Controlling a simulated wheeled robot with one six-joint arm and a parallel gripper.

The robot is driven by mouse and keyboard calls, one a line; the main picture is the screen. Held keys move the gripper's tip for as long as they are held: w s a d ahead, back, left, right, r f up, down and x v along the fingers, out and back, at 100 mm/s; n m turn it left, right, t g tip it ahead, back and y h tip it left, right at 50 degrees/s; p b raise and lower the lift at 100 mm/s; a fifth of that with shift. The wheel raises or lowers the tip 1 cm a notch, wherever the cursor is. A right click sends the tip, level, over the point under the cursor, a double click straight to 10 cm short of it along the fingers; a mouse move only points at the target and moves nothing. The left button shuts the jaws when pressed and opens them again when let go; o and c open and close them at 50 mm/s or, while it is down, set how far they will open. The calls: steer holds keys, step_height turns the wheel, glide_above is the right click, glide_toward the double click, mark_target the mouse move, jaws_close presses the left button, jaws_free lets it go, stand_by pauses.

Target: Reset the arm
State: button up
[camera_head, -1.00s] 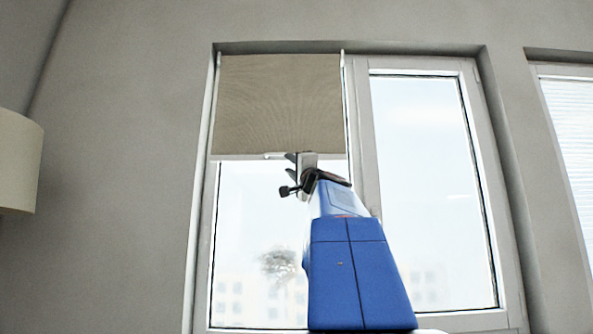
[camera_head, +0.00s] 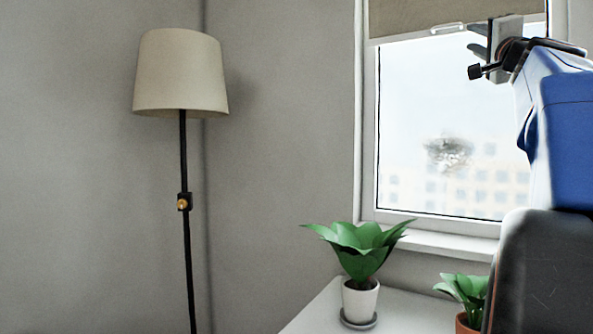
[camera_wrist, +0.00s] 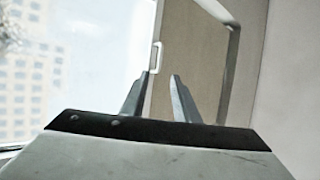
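My gripper (camera_head: 477,40) is at the upper right of the head view, raised in front of the window near the lower edge of the blind. In the wrist view the two fingers of my gripper (camera_wrist: 158,95) stand apart with an empty gap between them. The beige roller blind (camera_head: 400,15) is partly down, and its pale handle (camera_head: 447,28) shows just left of the fingers. The handle also shows in the wrist view (camera_wrist: 156,57), beyond the fingertips. I cannot tell how far the fingers are from it.
A floor lamp (camera_head: 180,75) stands at the left by the corner. A potted plant (camera_head: 361,265) in a white pot and a second plant (camera_head: 466,297) in an orange pot stand on a white surface (camera_head: 402,315) below the window (camera_head: 450,130).

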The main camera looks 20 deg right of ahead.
steer(key=w+a+f+n+g+y, duration=0.1)
steer(key=w+a+f+n+y, duration=0.3)
steer(key=a+f, duration=0.45)
steer(key=w+a+f+n+g+y, duration=0.2)
steer(key=w+a+f+n+y, duration=0.15)
steer(key=a+f, duration=0.5)
steer(key=a+f+n+g+y, duration=0.2)
steer(key=a+f, duration=0.3)
steer(key=f, duration=0.4)
steer(key=a+f+n+g+y, duration=0.2)
steer(key=a+f, duration=0.2)
steer(key=f, duration=0.6)
steer(key=s+a+f+n+g, duration=0.4)
steer(key=a+f, duration=0.3)
steer(key=f, duration=0.6)
steer(key=s+f+n+g+h, duration=0.1)
steer(key=s+f+n+g, duration=0.1)
steer(key=s+f, duration=0.7)
steer(key=s+a+f+n+g+h, duration=0.1)
steer(key=s+f+g, duration=0.3)
steer(key=s+f, duration=0.5)
step_height(320, 180, down, 8)
steer(key=shift+s+a+r+n, duration=0.2)
steer(key=shift+a+r+n, duration=0.05)
steer(key=shift+n, duration=0.4)
steer(key=shift+d, duration=0.1)
